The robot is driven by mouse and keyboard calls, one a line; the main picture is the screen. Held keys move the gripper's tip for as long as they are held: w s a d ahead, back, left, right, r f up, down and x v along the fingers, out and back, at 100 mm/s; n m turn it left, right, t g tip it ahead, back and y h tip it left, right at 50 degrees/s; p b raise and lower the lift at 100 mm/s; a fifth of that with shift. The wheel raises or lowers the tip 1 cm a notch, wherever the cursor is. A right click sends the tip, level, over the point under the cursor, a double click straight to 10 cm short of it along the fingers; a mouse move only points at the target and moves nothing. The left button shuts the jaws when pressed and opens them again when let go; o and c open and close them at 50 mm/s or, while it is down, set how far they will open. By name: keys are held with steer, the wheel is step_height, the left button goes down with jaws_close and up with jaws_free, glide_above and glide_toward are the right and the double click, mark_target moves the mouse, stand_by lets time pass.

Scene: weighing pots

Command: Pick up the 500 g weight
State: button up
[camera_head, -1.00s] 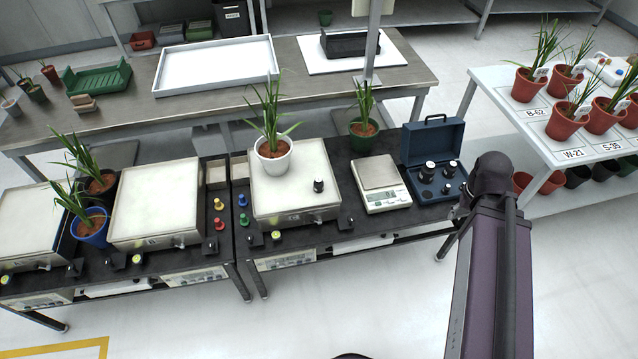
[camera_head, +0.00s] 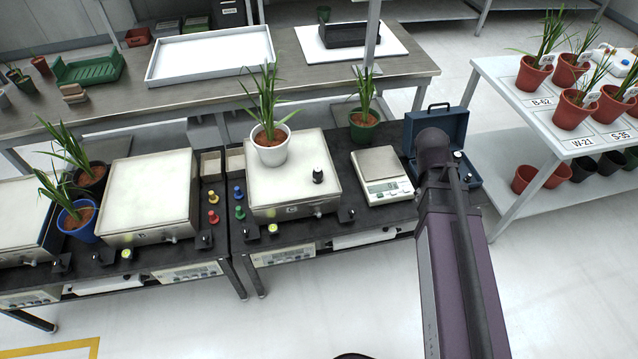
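A small black knobbed weight (camera_head: 318,176) stands upright on the plate of a balance (camera_head: 285,210), right of a white potted plant. A dark blue weight case (camera_head: 457,128) stands open at the right end of the bench. My arm now covers most of the case's inside, so the black weights in it are largely hidden. No mass marking is readable on any weight. My purple and black arm reaches up from the bottom right, its dark joint in front of the case. My gripper does not show, and whether it touches anything cannot be seen.
A small digital scale (camera_head: 381,165) with an empty pan sits between the balance and the case. A white potted plant (camera_head: 271,148) and a green potted plant (camera_head: 363,125) stand nearby. A white table (camera_head: 515,140) with several red pots is at the right, across open floor.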

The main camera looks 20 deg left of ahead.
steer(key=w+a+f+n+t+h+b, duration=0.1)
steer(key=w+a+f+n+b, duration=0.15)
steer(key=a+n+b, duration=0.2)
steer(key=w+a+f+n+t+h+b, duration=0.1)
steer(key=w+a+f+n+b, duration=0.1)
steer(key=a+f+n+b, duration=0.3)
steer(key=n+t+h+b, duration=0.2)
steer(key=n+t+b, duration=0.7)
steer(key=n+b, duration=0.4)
glide_toward(316, 173)
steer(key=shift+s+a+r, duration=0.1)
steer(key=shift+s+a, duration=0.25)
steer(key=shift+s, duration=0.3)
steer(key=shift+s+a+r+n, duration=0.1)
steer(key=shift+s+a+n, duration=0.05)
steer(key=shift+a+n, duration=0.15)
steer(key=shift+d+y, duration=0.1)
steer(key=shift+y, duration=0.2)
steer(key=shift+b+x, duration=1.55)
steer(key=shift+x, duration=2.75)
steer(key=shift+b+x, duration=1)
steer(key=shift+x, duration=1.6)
